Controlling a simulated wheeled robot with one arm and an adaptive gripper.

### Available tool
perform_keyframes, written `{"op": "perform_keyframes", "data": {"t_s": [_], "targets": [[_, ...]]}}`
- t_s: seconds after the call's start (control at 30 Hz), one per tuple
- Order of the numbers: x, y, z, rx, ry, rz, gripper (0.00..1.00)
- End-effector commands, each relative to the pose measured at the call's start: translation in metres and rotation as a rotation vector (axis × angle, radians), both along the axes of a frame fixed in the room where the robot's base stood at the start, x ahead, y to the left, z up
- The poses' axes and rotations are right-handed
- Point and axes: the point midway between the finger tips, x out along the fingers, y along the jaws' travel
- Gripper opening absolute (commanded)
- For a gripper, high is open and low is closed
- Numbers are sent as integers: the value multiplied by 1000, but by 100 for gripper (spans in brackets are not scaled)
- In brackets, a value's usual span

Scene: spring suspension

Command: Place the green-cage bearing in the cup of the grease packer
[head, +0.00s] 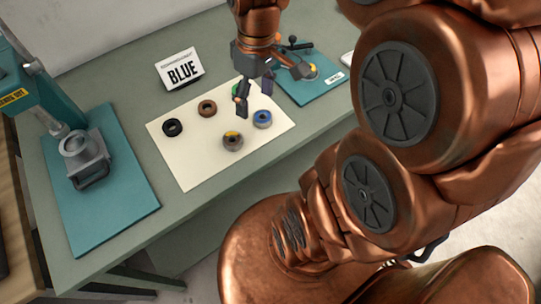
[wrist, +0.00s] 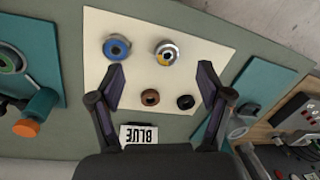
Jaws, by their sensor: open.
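The green-cage bearing (head: 235,90) shows as a small patch of green beside my gripper at the back right of the cream mat, mostly covered by a finger. In the wrist view I cannot make it out on the mat. My gripper (head: 255,97) is open and empty above the mat's back right part; its spread fingers also show in the wrist view (wrist: 160,75). The device on the right teal pad (head: 311,88), partly hidden behind my gripper, looks like the grease packer. In the wrist view a round cup with a green ring (wrist: 9,61) shows at the left edge.
On the cream mat (head: 192,172) lie a blue-cage bearing (head: 262,118), a yellow one (head: 232,142), a brown one (head: 207,108) and a black one (head: 172,127). A "BLUE" sign (head: 181,69) stands behind. A press (head: 35,90) stands at the left.

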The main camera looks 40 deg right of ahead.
Motion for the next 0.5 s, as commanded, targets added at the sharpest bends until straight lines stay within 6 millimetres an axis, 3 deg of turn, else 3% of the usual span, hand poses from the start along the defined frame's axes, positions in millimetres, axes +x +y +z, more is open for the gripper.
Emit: {"op": "perform_keyframes", "data": {"t_s": [0.1,0.2,0.4,0.5], "targets": [[-36,27,-5,-42,39,-73,78],[-65,42,-10,-81,63,-148,78],[-109,54,-21,-143,95,-267,78],[-120,54,-25,-158,102,-300,78]]}}
